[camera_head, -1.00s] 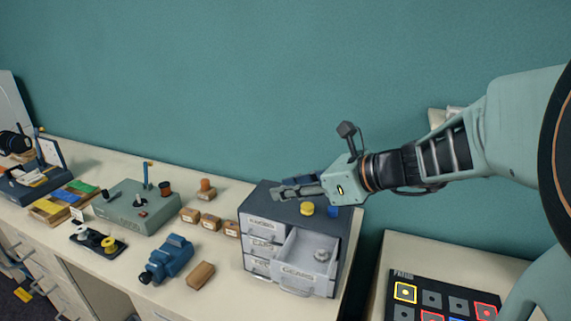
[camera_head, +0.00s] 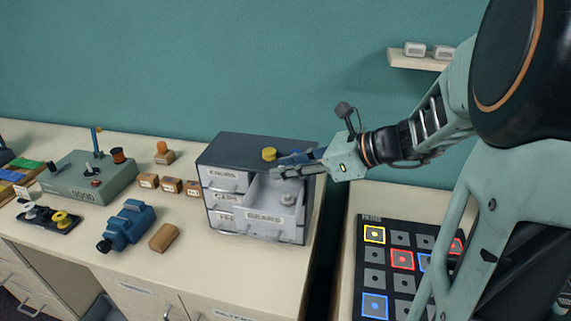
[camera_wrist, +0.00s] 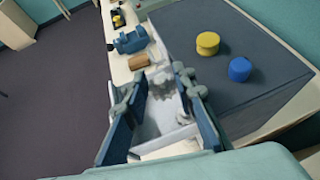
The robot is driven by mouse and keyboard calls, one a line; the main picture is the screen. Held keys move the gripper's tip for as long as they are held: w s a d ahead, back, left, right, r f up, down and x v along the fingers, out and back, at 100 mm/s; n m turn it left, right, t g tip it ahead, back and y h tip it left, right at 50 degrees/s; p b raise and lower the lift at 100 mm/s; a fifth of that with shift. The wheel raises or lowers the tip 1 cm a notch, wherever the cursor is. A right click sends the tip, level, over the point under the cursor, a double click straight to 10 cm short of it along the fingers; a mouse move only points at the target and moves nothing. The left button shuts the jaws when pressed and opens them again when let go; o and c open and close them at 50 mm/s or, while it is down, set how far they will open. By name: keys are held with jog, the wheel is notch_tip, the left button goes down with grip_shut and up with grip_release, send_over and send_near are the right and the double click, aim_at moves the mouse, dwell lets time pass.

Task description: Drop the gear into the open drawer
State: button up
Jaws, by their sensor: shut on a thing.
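My gripper (camera_head: 276,167) is over the top of the open drawer, near the right of the cabinet. It is shut on a grey toothed gear (camera_wrist: 161,85), seen between the fingertips in the wrist view. The fingers hide the gear in the head view. The open drawer (camera_head: 262,217), labelled GEARS, is pulled out from the right side of the grey cabinet (camera_head: 240,149). A small grey round part (camera_head: 288,198) lies inside the drawer. The drawer's pale walls also show beneath my fingers in the wrist view.
A yellow knob-like piece (camera_head: 269,154) and a blue one (camera_wrist: 240,69) stand on the cabinet top. Closed drawers (camera_head: 222,200) are at left. A blue vise (camera_head: 128,224) and a wooden block (camera_head: 163,237) lie left of the cabinet. A dark button panel (camera_head: 390,275) is at right.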

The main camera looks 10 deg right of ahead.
jog(key=shift+f+b, duration=1.05)
jog(key=shift+f, duration=0.5)
jog(key=shift+r, duration=0.1)
jog(key=o, duration=0.8)
